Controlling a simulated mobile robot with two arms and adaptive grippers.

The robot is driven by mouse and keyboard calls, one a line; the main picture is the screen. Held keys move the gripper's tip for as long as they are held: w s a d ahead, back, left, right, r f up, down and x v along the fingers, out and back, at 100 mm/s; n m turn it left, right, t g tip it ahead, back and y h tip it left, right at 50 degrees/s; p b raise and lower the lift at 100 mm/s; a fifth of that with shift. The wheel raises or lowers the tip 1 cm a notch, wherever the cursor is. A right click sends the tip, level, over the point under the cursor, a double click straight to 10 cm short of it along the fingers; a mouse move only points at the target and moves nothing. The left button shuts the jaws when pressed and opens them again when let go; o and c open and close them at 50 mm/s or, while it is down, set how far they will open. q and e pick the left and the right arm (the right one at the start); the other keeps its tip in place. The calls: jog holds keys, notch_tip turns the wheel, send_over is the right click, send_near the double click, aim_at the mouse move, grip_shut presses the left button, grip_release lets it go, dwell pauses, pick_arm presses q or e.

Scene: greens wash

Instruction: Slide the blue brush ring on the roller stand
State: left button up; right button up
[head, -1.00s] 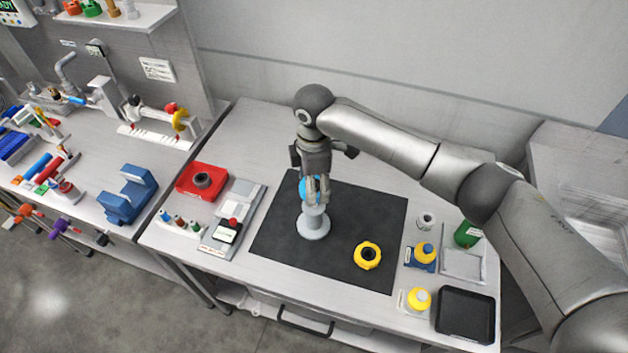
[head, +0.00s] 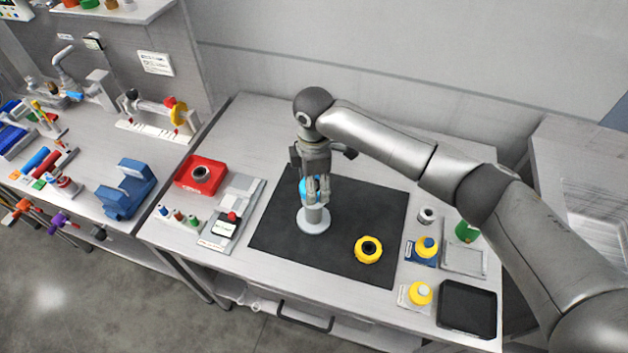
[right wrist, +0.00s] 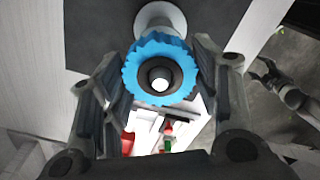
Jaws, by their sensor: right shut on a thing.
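My right gripper (head: 318,200) is shut on the blue brush ring (head: 304,187), directly above the roller stand (head: 313,226). In the right wrist view the toothed blue ring (right wrist: 138,66) sits between the fingers of my right gripper (right wrist: 162,85). Its dark hub has a pale round spot at its centre, in line with the white stand (right wrist: 172,14) behind. I cannot tell whether the ring is around the post or only over its top. My left gripper (right wrist: 266,76) appears at the right edge of the right wrist view, away from the stand, its fingers unclear.
The stand is on a black mat (head: 275,235), with a yellow ring (head: 368,249) to its front right. Yellow-capped bottles (head: 420,293) and a black tray (head: 467,309) are at the right.

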jog(key=shift+f+b, duration=0.65)
jog(key=shift+f, duration=0.8)
jog(key=o, duration=1.1)
jog(key=shift+r, duration=0.3)
notch_tip(320, 180, up, 12)
jog(key=shift+f, duration=0.25)
